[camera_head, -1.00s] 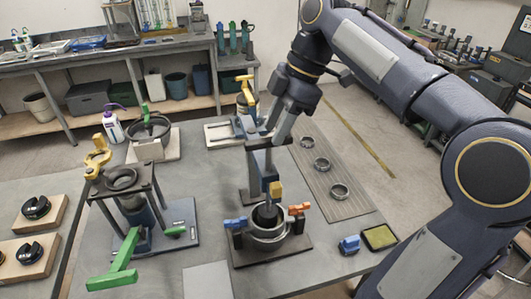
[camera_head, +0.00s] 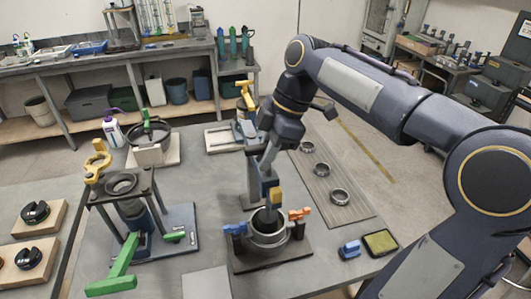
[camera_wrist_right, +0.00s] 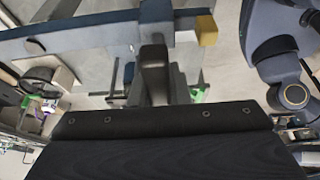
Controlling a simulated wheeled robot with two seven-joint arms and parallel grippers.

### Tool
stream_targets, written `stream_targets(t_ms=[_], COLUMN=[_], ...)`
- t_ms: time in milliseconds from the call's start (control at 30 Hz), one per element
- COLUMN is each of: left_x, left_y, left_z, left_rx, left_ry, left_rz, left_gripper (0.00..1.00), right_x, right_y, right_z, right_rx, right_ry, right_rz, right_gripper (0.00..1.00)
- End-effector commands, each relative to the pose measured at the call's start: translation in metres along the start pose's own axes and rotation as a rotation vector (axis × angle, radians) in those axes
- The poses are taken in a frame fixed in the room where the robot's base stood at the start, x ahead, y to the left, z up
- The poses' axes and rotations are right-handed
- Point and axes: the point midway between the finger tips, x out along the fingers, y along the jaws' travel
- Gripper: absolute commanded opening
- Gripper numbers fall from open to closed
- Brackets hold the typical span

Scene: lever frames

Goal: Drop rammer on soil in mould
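The mould (camera_head: 268,240) is a grey metal ring on a dark base at the front middle of the table in the head view. A blue clamp (camera_head: 235,229) and an orange clamp (camera_head: 299,214) flank it. Dark soil (camera_head: 266,217) shows inside. The rammer (camera_head: 266,185) stands upright over the mould, with a blue part and a yellow block near its lower end. Blue and yellow parts (camera_wrist_right: 207,30) also show in the right wrist view. My right gripper (camera_head: 257,160) is at the rammer's upper part; overlap hides whether its fingers are closed. My left gripper is out of view.
A stand with a green lever (camera_head: 118,272) is at the left. Several metal rings lie on a grey mat (camera_head: 330,185) at the right. A blue block (camera_head: 349,249) and a yellow-topped pad (camera_head: 380,242) are at the front right. Bare table lies between the stand and the mould.

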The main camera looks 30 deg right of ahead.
Motion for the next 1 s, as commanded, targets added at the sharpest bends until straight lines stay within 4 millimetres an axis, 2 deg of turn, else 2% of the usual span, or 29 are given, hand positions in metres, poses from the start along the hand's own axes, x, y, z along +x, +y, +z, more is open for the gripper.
stream_targets(t_ms=[333, 467, 700, 800, 1000], left_x=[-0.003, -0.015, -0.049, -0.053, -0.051], left_y=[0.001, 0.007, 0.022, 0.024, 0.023], left_z=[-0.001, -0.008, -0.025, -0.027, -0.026], left_rx=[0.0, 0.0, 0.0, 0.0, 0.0], left_ry=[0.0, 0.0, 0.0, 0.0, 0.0], left_rz=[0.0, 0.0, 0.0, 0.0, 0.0], left_gripper=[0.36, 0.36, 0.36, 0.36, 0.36], right_x=[-0.004, -0.022, -0.071, -0.079, -0.079], right_y=[0.0, 0.0, 0.001, 0.001, 0.001], right_z=[-0.002, -0.009, -0.029, -0.033, -0.033], right_rx=[0.0, -0.001, -0.001, 0.0, -0.001], right_ry=[0.0, 0.0, 0.001, 0.001, 0.003], right_rz=[0.0, 0.002, 0.005, 0.004, 0.008], right_gripper=[0.0, 0.0, 0.0, 0.0, 0.0])
